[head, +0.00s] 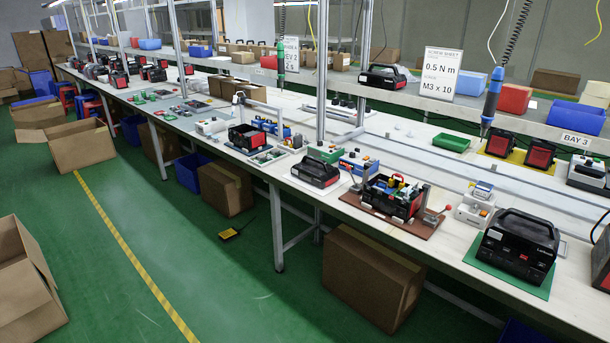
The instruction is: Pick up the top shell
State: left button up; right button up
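A low black shell with a handle and a light grey label (317,172) lies on the long white bench, left of the open unit; it looks like the top shell. A black and red open housing with coloured parts inside (392,196) sits on a brown board (413,227). A similar black handled piece (383,77) stands on the upper shelf. Neither of my grippers is in view, so I see nothing held.
A taller black unit with a handle (518,241) stands on a green mat at the right. A blue screwdriver (491,99) hangs above the bench. Cardboard boxes (372,278) stand under the bench. Green floor (150,230) in front is largely clear, with a yellow pedal (229,234).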

aim_at(310, 169)
jog(key=i+l, duration=0.15)
jog(key=l, duration=0.25)
jog(key=i+u, duration=0.15)
jog(key=i, duration=0.35)
jog(key=i+u, duration=0.15)
jog(key=i, duration=0.4)
jog(key=i+u, duration=0.2)
jog(key=i, duration=0.3)
jog(key=i+l+u, duration=0.15)
jog(key=i, duration=0.35)
jog(key=i+l+u, duration=0.15)
jog(key=i+l, duration=0.15)
jog(key=i, duration=0.2)
